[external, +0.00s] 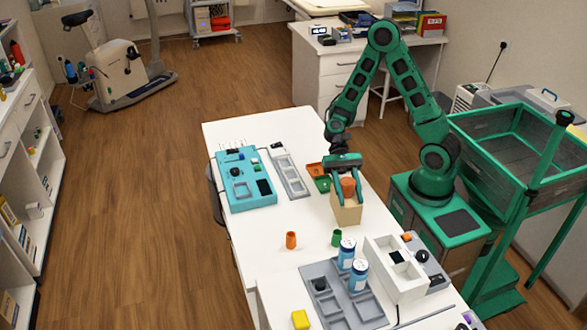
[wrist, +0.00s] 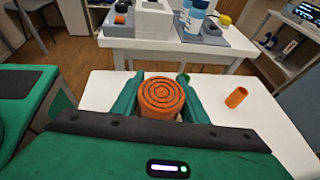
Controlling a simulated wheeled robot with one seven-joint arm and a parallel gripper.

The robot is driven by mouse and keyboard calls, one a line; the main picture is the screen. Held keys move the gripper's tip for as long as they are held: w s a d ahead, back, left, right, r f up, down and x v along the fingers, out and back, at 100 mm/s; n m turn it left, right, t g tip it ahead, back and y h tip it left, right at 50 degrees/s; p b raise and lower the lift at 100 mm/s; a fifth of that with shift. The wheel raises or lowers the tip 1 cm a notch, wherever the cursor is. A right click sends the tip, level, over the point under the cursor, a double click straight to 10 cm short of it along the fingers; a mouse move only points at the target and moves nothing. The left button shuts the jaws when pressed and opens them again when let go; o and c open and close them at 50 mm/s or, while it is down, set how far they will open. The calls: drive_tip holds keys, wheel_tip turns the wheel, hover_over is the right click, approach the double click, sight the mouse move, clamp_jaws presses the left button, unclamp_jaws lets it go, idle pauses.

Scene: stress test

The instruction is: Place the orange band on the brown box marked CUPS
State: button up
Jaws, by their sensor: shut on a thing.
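The orange band (external: 348,188) is a rolled coil with dark concentric rings on top, which show in the wrist view (wrist: 158,97). My gripper (external: 346,178) is shut on it, with a green finger on either side of it in the wrist view (wrist: 151,98). The band is upright at the top of the brown box (external: 346,212), which stands on the white table. I cannot tell whether the band touches the box top or is just above it. The marking on the box is not readable, and the box is hidden in the wrist view.
An orange tube (external: 291,240) and a green tube (external: 337,238) stand on the white table (external: 255,255). Two blue-and-white bottles (external: 358,275), a white open box (external: 395,268) and a grey tray are at the near end. A teal panel (external: 245,180) lies left; small orange and green trays are behind the box.

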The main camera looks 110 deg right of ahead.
drive_tip(key=o, duration=1)
drive_tip(key=shift+f, duration=0.1)
drive_tip(key=shift+o, duration=0.2)
drive_tip(key=shift+d+r, duration=0.3)
drive_tip(key=shift+d, duration=0.05)
drive_tip(key=v, duration=1.1)
drive_tip(key=shift+d, duration=0.15)
drive_tip(key=shift+s, duration=0.15)
